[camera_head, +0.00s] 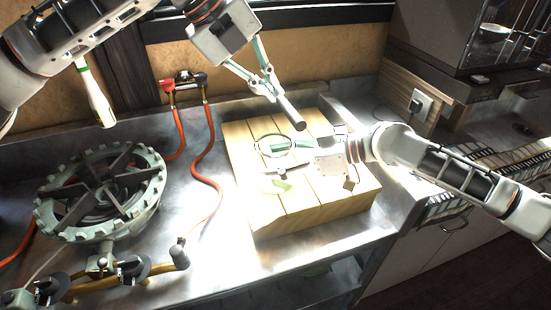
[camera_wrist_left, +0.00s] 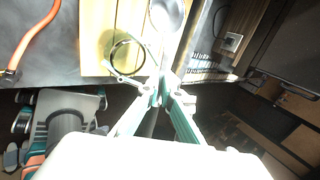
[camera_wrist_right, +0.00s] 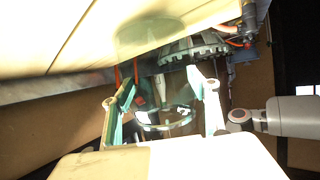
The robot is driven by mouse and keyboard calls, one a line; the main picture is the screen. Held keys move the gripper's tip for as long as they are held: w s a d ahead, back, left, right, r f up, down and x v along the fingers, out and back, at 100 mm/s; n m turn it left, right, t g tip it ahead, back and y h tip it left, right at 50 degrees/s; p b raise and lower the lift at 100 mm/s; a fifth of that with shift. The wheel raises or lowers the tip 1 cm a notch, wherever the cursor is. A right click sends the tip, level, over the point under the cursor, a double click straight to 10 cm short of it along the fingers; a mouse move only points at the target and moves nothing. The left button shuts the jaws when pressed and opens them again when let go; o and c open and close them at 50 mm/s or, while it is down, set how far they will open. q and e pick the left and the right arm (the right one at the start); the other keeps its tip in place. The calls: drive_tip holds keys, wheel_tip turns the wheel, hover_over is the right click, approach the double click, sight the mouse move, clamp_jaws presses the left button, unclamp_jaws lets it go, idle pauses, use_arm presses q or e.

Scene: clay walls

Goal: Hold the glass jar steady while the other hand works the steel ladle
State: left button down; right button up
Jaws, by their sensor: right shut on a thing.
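The clear glass jar (camera_head: 272,165) stands upright on the wooden board, its round rim facing up. My right gripper (camera_head: 298,158) reaches in from the right and is shut on the jar; in the right wrist view the jar (camera_wrist_right: 165,122) sits between the fingers. In the left wrist view, the ladle's bright round bowl (camera_wrist_left: 167,13) lies beyond the fingertips (camera_wrist_left: 163,90), beside the jar rim (camera_wrist_left: 125,56). Whether the left fingers grip the handle is unclear.
The wooden board (camera_head: 345,205) lies on a steel counter (camera_head: 215,240). A round gas burner (camera_head: 100,190) with red hoses (camera_head: 205,165) takes up the left. A white-and-green bottle (camera_head: 97,97) stands at the back left. A wall socket (camera_head: 420,102) is at the right.

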use_arm(q)
drive_tip(key=shift+f, duration=2.75)
drive_tip(key=c, duration=2.2)
unclamp_jaws()
drive_tip(key=v, duration=1.2)
